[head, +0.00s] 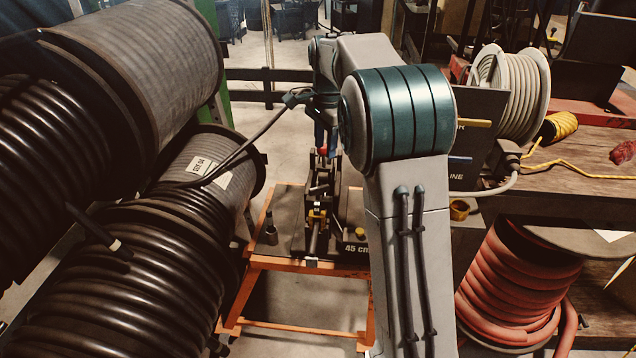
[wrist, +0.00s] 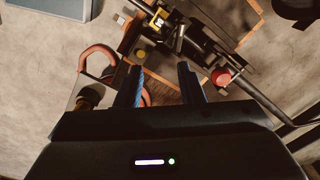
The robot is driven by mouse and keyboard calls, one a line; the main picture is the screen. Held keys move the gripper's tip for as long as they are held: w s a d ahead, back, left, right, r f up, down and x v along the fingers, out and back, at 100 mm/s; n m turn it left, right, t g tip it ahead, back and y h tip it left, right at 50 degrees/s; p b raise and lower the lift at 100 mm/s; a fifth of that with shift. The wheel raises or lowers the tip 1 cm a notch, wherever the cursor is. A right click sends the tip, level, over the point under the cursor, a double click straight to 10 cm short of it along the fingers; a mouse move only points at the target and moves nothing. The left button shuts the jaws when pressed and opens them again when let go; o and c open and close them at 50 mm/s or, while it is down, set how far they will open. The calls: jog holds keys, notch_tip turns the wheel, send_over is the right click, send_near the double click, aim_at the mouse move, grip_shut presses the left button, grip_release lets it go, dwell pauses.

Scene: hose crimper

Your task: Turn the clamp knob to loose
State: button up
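The crimper (head: 316,215) stands on an orange-framed bench. A red knob (wrist: 221,76) shows in the wrist view to the right of my gripper, apart from its fingers; a red ball (head: 323,151) shows at the crimper's far end in the head view. A small yellow knob (head: 359,232) sits near the "45 cm" label, and a yellow round top (wrist: 141,54) shows in the wrist view. I cannot tell which is the clamp knob. My gripper (wrist: 160,67) is open and points down above the crimper, with nothing visible between its blue fingers. My arm hides part of the crimper.
Large black hose reels (head: 150,230) crowd the left side of the bench. A red hose reel (head: 520,285) and a wooden shelf (head: 590,150) stand on the right. A dark socket-like part (head: 270,232) stands on the bench (head: 300,266). Bare floor shows below it.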

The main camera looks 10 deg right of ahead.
aim_at(319, 187)
jog(key=w+f, duration=0.1)
jog(key=f, duration=0.4)
jog(key=w+f+m, duration=0.1)
jog(key=w+f, duration=0.1)
jog(key=f, duration=0.4)
jog(key=w+f+m, duration=0.1)
jog(key=w+f, duration=0.1)
jog(key=f, duration=0.3)
jog(key=shift+a+f, duration=0.2)
jog(key=shift+f, duration=0.2)
grip_shut()
